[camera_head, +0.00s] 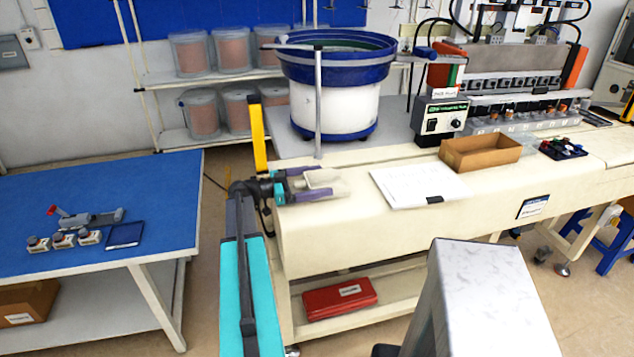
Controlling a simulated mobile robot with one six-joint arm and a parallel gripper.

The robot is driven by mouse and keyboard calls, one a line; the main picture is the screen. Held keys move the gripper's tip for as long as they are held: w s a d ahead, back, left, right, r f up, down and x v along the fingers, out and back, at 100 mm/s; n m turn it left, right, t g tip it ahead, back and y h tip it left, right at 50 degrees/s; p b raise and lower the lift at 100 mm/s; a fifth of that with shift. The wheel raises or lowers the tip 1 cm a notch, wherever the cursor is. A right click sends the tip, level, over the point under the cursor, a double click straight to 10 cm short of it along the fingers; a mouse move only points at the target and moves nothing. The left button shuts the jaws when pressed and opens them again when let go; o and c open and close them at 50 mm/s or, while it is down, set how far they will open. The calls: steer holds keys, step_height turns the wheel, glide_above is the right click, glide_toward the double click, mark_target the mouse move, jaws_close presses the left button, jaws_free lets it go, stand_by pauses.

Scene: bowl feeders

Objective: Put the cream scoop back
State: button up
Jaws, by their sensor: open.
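The cream scoop (322,177) is a pale, open-topped piece at the left end of the cream bench, close to the front edge. My gripper (318,184) reaches in from the left, with its fingers pointing right at the scoop. The fingers are apart, and the scoop shows between and just beyond them. I cannot tell whether they touch it. The gripper partly hides the scoop's near end.
A blue-rimmed bowl feeder (337,105) stands behind the scoop, with a grey post (318,105) and a yellow post (257,135) nearby. White papers (415,184) and a cardboard tray (481,153) lie to the right. A blue-topped table (150,180) is at left.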

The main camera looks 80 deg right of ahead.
steer(key=shift+r+p, duration=0.25)
steer(key=shift+p, duration=0.1)
steer(key=b+v, duration=0.5)
steer(key=v, duration=0.5)
steer(key=shift+w+a+f, duration=0.1)
steer(key=shift+w+f, duration=0.05)
steer(key=shift+w, duration=0.15)
steer(key=shift+w+a, duration=0.3)
steer(key=shift+w, duration=0.3)
